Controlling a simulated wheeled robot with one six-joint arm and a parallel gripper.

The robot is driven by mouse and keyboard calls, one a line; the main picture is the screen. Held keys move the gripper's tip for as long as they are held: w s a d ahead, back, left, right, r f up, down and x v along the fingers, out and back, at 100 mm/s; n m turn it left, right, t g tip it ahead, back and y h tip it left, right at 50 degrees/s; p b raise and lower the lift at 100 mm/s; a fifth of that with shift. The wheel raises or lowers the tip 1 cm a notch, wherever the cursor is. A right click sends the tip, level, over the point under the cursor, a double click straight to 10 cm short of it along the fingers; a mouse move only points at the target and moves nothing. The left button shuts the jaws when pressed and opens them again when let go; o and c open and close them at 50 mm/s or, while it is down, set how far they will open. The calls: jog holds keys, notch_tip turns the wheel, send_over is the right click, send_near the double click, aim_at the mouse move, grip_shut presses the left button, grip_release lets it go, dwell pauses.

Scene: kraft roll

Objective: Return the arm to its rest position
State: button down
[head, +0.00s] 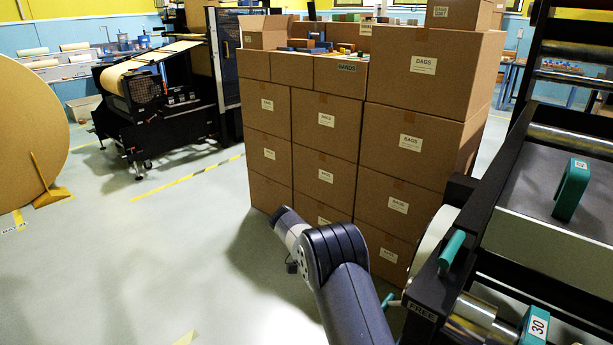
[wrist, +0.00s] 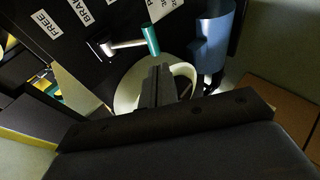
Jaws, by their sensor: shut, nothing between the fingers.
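My arm (head: 345,285) rises from the bottom of the head view and bends in front of the stacked boxes. My gripper (wrist: 159,72) shows in the wrist view, with its dark fingers together and nothing between them. It is not clearly visible in the head view. Beyond the fingers is a pale round disc (wrist: 125,95), partly hidden by them. A lever with a green handle (wrist: 150,40) lies just above the fingertips in the picture, beside labels reading FREE and BRAKE. I cannot tell the gap between the fingers and these parts.
A tall stack of cardboard boxes (head: 326,140) stands close behind my arm. A dark machine (head: 560,215) with green handles and rollers fills the right side. A big brown roll (head: 25,110) stands far left. The floor (head: 150,250) at left is open.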

jog(key=d+r+x, duration=0.1)
jog(key=x, duration=0.6)
notch_tip(320, 180, up, 6)
jog(key=d+t+y+p, duration=0.1)
jog(key=t+y+p, duration=0.1)
jog(key=p, duration=0.4)
jog(key=shift+s+d+m+p, duration=0.25)
jog(key=shift+s+m+p, duration=0.15)
jog(key=shift+s, duration=0.05)
jog(key=shift+f, duration=0.1)
